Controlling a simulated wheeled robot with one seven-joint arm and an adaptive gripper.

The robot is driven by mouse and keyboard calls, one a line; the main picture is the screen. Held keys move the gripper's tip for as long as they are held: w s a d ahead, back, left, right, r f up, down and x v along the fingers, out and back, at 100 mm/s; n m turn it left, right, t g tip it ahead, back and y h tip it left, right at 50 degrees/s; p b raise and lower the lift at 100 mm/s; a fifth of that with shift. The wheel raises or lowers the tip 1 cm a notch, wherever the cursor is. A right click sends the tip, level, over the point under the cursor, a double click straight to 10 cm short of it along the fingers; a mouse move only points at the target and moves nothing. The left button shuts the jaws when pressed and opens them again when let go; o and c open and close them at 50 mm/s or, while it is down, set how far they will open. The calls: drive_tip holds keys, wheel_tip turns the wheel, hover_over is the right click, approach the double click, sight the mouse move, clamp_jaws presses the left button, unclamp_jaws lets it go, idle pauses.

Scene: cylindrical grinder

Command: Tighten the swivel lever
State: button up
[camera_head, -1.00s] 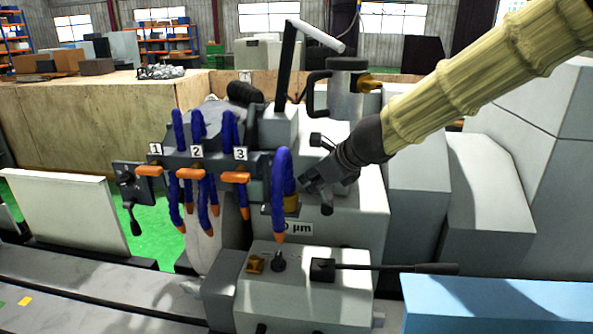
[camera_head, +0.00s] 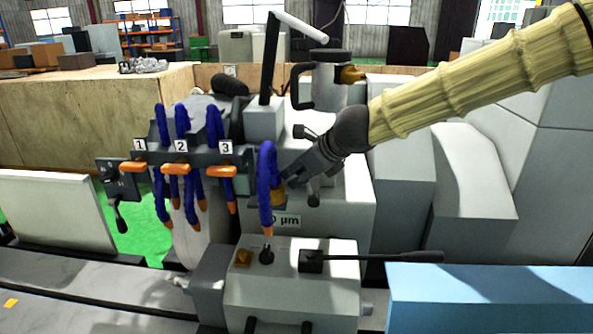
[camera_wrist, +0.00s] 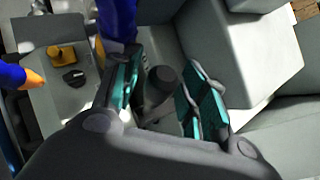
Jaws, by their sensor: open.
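A small dark lever with a round knob (camera_head: 314,192), which I take to be the swivel lever, shows on the grey machine housing just below my gripper (camera_head: 292,181). In the wrist view, the dark knob (camera_wrist: 163,78) lies between the two teal-padded fingers of my gripper (camera_wrist: 160,95). The fingers are apart on either side of it, and I see no clear contact. The lever's base is partly hidden by the fingers and my arm in the camera_head view.
A thick blue coolant hose (camera_head: 266,185) hangs right beside my gripper, with more blue hoses to its left. Below stands a grey block (camera_head: 290,285) with a long black lever (camera_head: 385,257). A light-blue box (camera_head: 490,298) is at lower right.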

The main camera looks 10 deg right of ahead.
drive_tip(key=v, duration=0.8)
drive_tip(key=shift+d, duration=0.1)
